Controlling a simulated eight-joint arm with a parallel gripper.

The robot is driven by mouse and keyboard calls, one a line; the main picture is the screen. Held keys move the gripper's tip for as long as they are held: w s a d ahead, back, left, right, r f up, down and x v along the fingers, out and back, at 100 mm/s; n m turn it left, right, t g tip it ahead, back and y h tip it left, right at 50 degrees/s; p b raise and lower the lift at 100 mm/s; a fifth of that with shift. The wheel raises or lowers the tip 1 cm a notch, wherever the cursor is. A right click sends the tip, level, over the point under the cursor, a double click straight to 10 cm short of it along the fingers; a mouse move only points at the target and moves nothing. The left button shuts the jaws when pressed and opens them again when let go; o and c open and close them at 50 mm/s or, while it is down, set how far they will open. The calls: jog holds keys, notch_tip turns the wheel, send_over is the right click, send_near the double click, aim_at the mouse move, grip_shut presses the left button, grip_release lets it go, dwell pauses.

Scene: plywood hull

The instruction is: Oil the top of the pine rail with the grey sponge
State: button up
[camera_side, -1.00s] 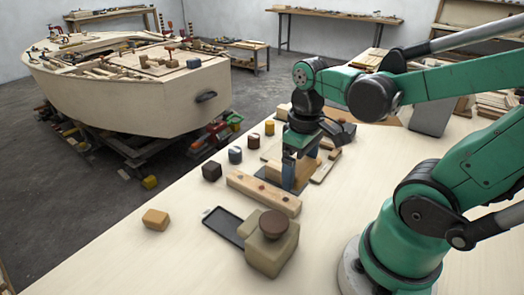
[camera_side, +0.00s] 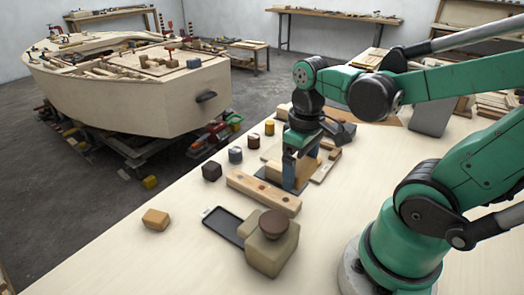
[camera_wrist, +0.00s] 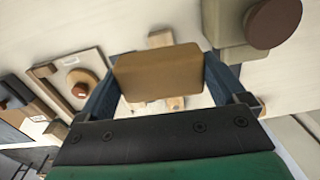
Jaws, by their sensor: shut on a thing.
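The pine rail (camera_side: 252,188) lies on the bench, a long pale bar with small dark spots on top. My gripper (camera_side: 300,168) is at the rail's far side, pointing down. In the wrist view, my gripper (camera_wrist: 160,88) is shut on a tan-brown block with rounded corners (camera_wrist: 158,72), which sits between its two blue fingers. The block looks brown rather than grey. Parts of the rail (camera_wrist: 161,39) show beyond the block in the wrist view, and the block hides its middle. I cannot tell whether block and rail touch.
A black tray (camera_side: 222,223) and an olive-tan container with a brown knob (camera_side: 268,255) stand nearer the camera. An orange-tan block (camera_side: 156,219) lies at left. Clear bench lies front left.

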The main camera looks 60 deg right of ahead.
aim_at(296, 204)
jog(key=shift+f, duration=3)
jog(key=shift+w+f, duration=0.55)
jog(key=shift+w, duration=7.8)
jog(key=shift+s+f, duration=0.15)
jog(key=shift+s, duration=8.15)
notch_tip(296, 204, up, 3)
jog(key=shift+s+f, duration=0.1)
jog(key=shift+s, duration=0.05)
jog(key=shift+r, duration=2.75)
